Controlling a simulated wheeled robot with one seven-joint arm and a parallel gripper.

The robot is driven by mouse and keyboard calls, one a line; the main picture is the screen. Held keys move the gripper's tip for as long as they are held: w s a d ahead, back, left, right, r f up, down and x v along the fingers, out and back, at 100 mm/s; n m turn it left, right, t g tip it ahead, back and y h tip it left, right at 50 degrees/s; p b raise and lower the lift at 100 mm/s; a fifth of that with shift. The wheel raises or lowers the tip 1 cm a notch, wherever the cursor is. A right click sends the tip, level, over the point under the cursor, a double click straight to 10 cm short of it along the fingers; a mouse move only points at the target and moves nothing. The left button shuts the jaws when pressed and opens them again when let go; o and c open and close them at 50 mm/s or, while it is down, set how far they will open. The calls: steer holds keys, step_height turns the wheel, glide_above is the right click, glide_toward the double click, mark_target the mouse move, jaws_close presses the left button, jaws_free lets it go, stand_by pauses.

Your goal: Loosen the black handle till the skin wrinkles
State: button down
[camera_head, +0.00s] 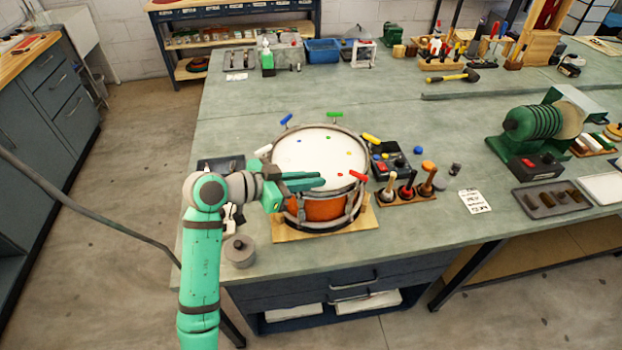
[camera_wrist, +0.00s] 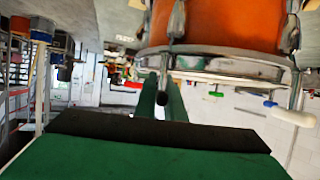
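The drum (camera_head: 322,207) stands upright on a wooden board, with an orange shell and metal hoop. Its white skin (camera_head: 318,143) has small coloured dots and shows no clear wrinkles at this size. My gripper (camera_head: 318,182) reaches over the drum's near left rim, its two green fingers close together. In the wrist view the drum hangs upside down at the top, and the black handle (camera_wrist: 161,98) sits in line with the narrow gap between my fingers (camera_wrist: 161,85). I cannot tell whether they touch it. In the head view the black handle is hidden by my gripper.
Blue (camera_head: 286,119), green (camera_head: 335,114), yellow (camera_head: 371,139), red (camera_head: 358,176) and white (camera_head: 263,150) handles stick out around the rim. A wooden tool rack (camera_head: 407,194) and a control box stand right of the drum. A grey round weight (camera_head: 239,251) is at the bench's front left.

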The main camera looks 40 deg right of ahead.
steer(key=shift+n+t, duration=0.4)
steer(key=shift+t, duration=0.1)
steer(key=n+t, duration=0.2)
steer(key=w+n+t, duration=0.1)
steer(key=n+t, duration=0.1)
steer(key=t, duration=0.1)
steer(key=shift+w+n, duration=0.2)
steer(key=shift+n, duration=0.1)
steer(key=shift+w+a+r+n+t+y, duration=0.1)
steer(key=shift+w+n+t+y, duration=0.15)
steer(key=shift+n+t+y, duration=0.4)
steer(key=shift+w+a+f+n+t+y, duration=0.15)
steer(key=shift+w+n+t+y, duration=0.15)
steer(key=shift+n+t, duration=0.65)
steer(key=shift+w+a+r+n+t+y, duration=0.1)
steer(key=shift+w+r+n+t+y, duration=0.1)
steer(key=shift+n+t+y, duration=0.6)
steer(key=shift+h, duration=0.35)
steer(key=c, duration=2.1)
jaws_free()
steer(key=shift+a, duration=0.1)
